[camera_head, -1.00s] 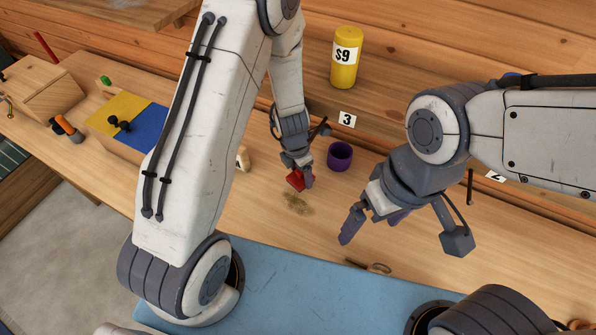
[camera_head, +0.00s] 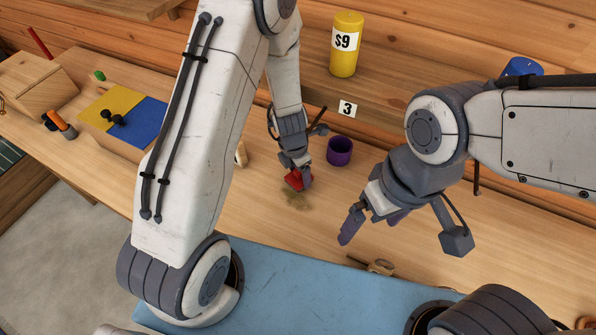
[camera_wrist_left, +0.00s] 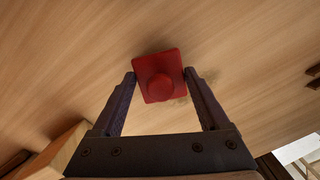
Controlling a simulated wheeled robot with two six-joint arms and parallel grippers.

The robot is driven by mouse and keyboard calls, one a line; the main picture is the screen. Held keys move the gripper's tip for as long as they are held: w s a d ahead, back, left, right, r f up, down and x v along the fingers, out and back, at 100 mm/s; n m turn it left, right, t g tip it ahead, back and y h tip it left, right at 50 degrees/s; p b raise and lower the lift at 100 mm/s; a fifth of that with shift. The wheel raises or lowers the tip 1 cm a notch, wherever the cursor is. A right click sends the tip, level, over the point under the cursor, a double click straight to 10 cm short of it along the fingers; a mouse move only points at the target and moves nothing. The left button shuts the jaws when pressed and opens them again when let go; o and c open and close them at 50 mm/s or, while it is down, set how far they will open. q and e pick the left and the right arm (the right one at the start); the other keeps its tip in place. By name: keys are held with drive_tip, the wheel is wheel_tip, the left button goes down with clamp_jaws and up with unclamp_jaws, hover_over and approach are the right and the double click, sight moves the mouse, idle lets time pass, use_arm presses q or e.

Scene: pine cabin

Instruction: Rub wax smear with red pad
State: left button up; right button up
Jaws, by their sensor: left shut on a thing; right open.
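The red pad (camera_head: 293,181) is a square block with a round knob, seen from above in the left wrist view (camera_wrist_left: 160,80). My left gripper (camera_head: 298,172) is shut on it, low over the wooden bench; I cannot tell whether the pad touches the wood. The wax smear (camera_head: 297,199) is a faint brownish patch on the bench, just in front of the pad and perhaps partly under it. A little of the smear shows beside the pad in the left wrist view (camera_wrist_left: 181,101). My right gripper (camera_head: 372,228) is open and empty, to the right of the smear.
A purple cup (camera_head: 340,153) stands just behind and right of the pad. A box with a yellow and blue top (camera_head: 138,127) is at the left. A blue mat (camera_head: 300,285) lies in front.

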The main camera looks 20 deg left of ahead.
use_arm(q)
drive_tip(key=shift+f+b, duration=0.85)
drive_tip(key=shift+f, duration=0.1)
